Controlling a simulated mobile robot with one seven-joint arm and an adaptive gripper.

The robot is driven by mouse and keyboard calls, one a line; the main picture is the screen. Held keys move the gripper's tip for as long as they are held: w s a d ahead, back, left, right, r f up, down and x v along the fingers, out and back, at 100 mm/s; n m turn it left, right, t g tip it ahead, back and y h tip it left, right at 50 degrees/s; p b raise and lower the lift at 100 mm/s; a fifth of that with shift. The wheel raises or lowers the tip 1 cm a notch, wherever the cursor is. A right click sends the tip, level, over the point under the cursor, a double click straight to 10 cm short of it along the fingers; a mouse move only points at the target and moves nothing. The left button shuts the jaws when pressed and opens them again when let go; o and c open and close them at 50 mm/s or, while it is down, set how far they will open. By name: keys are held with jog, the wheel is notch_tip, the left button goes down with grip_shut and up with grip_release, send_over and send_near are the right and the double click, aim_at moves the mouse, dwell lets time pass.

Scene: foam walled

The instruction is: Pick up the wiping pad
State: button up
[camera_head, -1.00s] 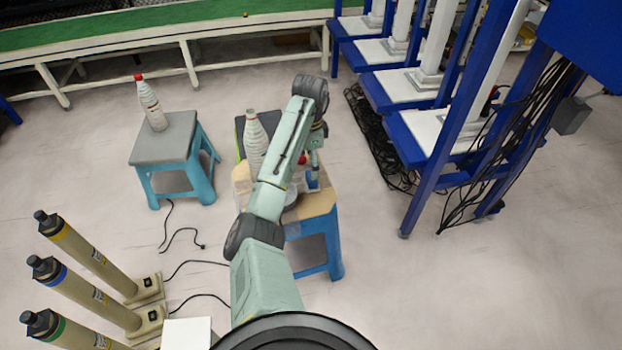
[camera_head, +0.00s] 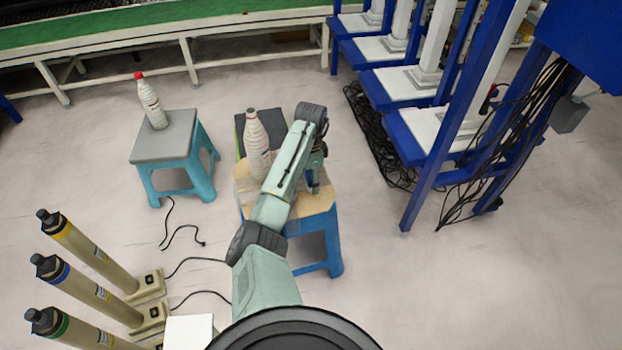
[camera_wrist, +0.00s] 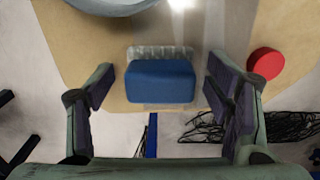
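The wiping pad (camera_wrist: 160,82), a blue block with a pale translucent strip along its far side, lies on the tan stool top (camera_wrist: 205,35) in the wrist view. My gripper (camera_wrist: 159,78) is open, with one dark-padded finger to the left of the pad and one to the right. There is a gap on both sides, and nothing is held. In the head view my gripper (camera_head: 314,182) is over the right part of the blue stool's tan top (camera_head: 312,205). I cannot make out the pad there.
A red round cap (camera_wrist: 266,63) lies right of the pad, and a grey round dish (camera_wrist: 112,4) is beyond it. A white bottle (camera_head: 257,145) stands left of my arm. Another stool (camera_head: 165,145) bears a red-capped bottle (camera_head: 150,101). Blue-framed stands (camera_head: 425,135) are at right.

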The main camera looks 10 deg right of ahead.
jog(key=c, duration=1.1)
jog(key=shift+r, duration=0.2)
jog(key=shift+r+p, duration=0.55)
jog(key=shift+p, duration=0.15)
jog(key=r+p, duration=0.1)
jog(key=p, duration=0.1)
jog(key=r+p, duration=0.2)
jog(key=shift+s, duration=0.4)
jog(key=s+p, duration=0.5)
jog(key=s+a+p, duration=0.1)
jog(key=s+p, duration=0.1)
jog(key=shift+s+r+p, duration=0.2)
jog(key=shift+r+p, duration=0.1)
jog(key=shift+r, duration=0.05)
jog(key=shift+s+a+f+b, duration=0.1)
jog(key=shift+s+a+b, duration=0.1)
jog(key=shift+s, duration=1.1)
jog(key=shift+s+a+r+b, duration=0.1)
jog(key=shift+s+b, duration=0.05)
jog(key=shift+s, duration=1.1)
jog(key=shift+s+a+f+b, duration=0.1)
jog(key=shift+s+a+b, duration=0.1)
jog(key=shift+s, duration=1.1)
